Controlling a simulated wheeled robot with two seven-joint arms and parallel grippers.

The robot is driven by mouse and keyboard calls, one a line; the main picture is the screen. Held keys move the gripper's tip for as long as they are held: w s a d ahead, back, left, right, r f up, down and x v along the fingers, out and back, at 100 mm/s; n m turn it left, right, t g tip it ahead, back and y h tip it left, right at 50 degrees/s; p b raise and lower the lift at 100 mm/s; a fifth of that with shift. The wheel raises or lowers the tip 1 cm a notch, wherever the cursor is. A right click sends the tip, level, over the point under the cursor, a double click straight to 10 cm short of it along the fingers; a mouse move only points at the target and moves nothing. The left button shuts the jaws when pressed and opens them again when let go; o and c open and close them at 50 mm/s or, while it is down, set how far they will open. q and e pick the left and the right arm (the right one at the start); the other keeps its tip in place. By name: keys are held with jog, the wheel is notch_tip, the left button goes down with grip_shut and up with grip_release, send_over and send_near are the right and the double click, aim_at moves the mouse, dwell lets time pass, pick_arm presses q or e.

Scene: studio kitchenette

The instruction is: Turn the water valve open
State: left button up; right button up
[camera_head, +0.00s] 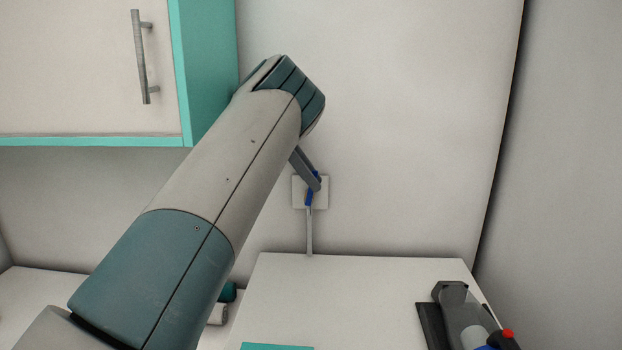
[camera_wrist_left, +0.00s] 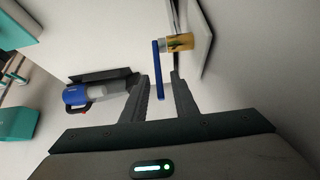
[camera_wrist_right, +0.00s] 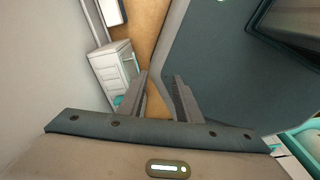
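The water valve has a brass body (camera_wrist_left: 180,42) and a flat blue lever handle (camera_wrist_left: 158,68). It sits on a white wall plate (camera_head: 322,196), with a grey pipe (camera_head: 309,232) running down from it. In the head view, only parts of the blue handle (camera_head: 309,197) show, behind a finger. My left gripper (camera_head: 317,187) is at the valve. In the left wrist view, its fingers (camera_wrist_left: 159,78) are apart with the blue handle between them, and a gap shows beside the handle. My right gripper (camera_wrist_right: 158,76) is open and empty, away from the valve.
A white and teal wall cabinet (camera_head: 80,70) hangs at upper left. A handheld device (camera_head: 465,318) with a red button and blue part lies at the right of the white counter (camera_head: 370,285). The counter's middle is clear. A white drawer unit (camera_wrist_right: 117,68) shows in the right wrist view.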

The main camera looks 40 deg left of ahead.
pick_arm(q)
jog(key=shift+r+b, duration=0.4)
jog(key=shift+r, duration=0.2)
notch_tip(320, 180, up, 2)
jog(key=shift+r+b, duration=0.2)
jog(key=shift+b, duration=0.35)
jog(key=d+r+b, duration=0.4)
jog(key=d+r, duration=0.3)
jog(key=d, duration=0.4)
jog(key=shift+w+d+r, duration=0.15)
jog(key=shift+w+d, duration=0.15)
jog(key=shift+d, duration=0.05)
jog(key=shift+a, duration=0.1)
jog(key=shift+c, duration=0.4)
